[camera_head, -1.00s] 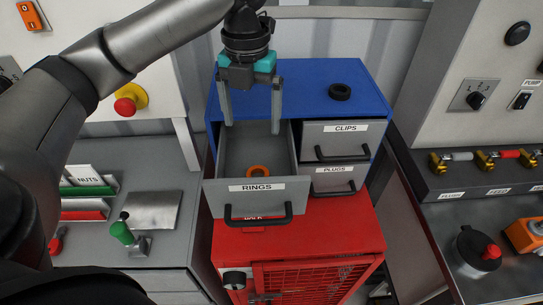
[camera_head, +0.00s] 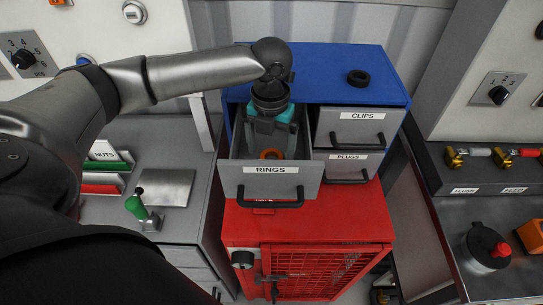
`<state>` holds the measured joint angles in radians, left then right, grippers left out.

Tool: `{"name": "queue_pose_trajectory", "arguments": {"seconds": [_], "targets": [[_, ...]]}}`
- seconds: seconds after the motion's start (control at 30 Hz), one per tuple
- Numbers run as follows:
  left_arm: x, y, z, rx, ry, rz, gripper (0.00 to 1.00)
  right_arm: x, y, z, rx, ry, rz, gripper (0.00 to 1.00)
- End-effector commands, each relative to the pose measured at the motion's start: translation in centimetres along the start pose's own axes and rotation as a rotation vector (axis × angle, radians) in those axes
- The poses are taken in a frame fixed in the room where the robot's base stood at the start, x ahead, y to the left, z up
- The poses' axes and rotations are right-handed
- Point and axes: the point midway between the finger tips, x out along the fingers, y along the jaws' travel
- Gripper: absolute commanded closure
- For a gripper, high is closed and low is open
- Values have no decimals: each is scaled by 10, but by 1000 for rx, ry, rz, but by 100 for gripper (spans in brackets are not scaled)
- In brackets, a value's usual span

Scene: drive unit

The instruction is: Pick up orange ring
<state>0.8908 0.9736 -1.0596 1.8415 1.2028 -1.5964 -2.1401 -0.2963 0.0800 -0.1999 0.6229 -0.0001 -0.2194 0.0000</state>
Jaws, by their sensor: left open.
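The orange ring (camera_head: 271,154) lies inside the open drawer labelled RINGS (camera_head: 233,178), close behind its front panel. Only part of the ring shows. My left gripper (camera_head: 272,146) points down into the drawer, above or around the ring. Its teal body shows below the dark wrist, and its jaws are open. The fingertips are largely hidden, so I cannot tell whether they touch the ring. My right gripper is not in view.
The blue cabinet (camera_head: 320,72) has a black ring (camera_head: 358,77) on top. Closed CLIPS (camera_head: 352,128) and PLUGS (camera_head: 345,166) drawers are to the right. The drawer walls stand close around my left gripper. A red cabinet (camera_head: 320,222) is below.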

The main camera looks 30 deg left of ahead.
Motion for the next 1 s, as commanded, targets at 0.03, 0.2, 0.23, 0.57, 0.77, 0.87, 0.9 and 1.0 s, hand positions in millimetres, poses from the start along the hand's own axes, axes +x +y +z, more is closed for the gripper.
{"name": "queue_pose_trajectory", "arguments": {"seconds": [0.03, 0.2, 0.23, 0.57, 0.77, 0.87, 0.9, 1.0], "targets": [[7, 0, 0, -1, 1, 0, 3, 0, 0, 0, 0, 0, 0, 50], [19, 0, 0, 1, -1, 0, 3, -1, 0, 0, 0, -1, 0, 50], [19, 0, 0, 1, -2, 0, 3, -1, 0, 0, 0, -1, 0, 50], [19, 0, 0, 0, -2, 0, 21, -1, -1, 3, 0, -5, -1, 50], [18, 0, 0, 0, -2, 0, 44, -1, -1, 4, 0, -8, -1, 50], [18, 0, 0, 0, -2, 0, 55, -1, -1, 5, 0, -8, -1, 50], [18, 0, 0, 0, -2, 0, 60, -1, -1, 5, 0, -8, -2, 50], [18, 0, 0, 0, -2, 0, 71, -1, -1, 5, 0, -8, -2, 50]]}}
